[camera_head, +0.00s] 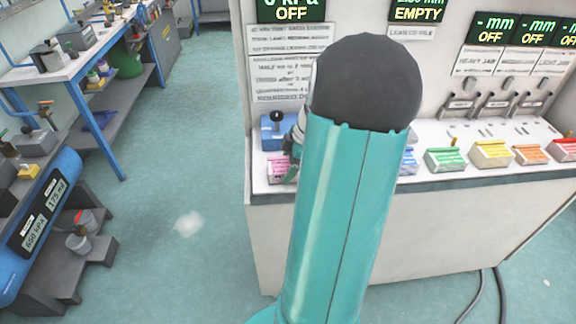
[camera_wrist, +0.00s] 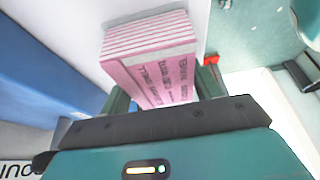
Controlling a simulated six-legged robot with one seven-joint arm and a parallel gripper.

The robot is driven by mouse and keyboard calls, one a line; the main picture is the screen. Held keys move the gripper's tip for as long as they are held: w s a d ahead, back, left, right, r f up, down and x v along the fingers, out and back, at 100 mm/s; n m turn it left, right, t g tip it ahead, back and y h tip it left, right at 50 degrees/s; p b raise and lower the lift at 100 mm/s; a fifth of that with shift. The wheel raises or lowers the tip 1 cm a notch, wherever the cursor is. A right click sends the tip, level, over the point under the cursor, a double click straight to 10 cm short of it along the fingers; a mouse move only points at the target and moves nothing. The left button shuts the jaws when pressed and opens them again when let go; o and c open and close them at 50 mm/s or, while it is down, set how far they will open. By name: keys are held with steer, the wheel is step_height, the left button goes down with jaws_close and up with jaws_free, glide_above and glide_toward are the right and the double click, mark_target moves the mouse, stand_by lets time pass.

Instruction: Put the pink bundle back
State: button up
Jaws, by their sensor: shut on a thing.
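The pink bundle (camera_wrist: 155,65) is a stack of thin pink and white layers with dark print on its side. My gripper (camera_wrist: 163,92) is shut on it, with a green finger on either side, in the wrist view. In the head view the pink bundle (camera_head: 279,168) shows at the left end of the white counter, next to my gripper (camera_head: 291,172). My own teal arm hides much of the gripper there. I cannot tell whether the bundle touches the counter.
A blue box with a black knob (camera_head: 276,130) stands just behind the bundle. Green (camera_head: 445,160), yellow (camera_head: 491,154) and orange (camera_head: 530,154) bundles sit along the white counter (camera_head: 440,183) to the right. Floor is clear left of the counter.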

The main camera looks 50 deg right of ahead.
steer(key=o, duration=1.2)
steer(key=shift+f, duration=0.15)
steer(key=v, duration=1.2)
steer(key=w+a+r+m+h, duration=0.1)
steer(key=w+a+r+m, duration=0.15)
steer(key=a, duration=0.85)
steer(key=w+a+r+m+h, duration=0.1)
steer(key=w+a+r+h, duration=0.2)
steer(key=a, duration=0.7)
steer(key=s+a+m, duration=0.1)
steer(key=a, duration=0.5)
steer(key=s+a+m+t, duration=0.1)
steer(key=s+a+m, duration=0.1)
steer(key=a, duration=0.4)
steer(key=s+a+m+t+y, duration=0.1)
steer(key=a, duration=0.5)
steer(key=shift+s+f+m, duration=0.15)
steer(key=shift+s+m, duration=0.2)
steer(key=shift+s, duration=0.05)
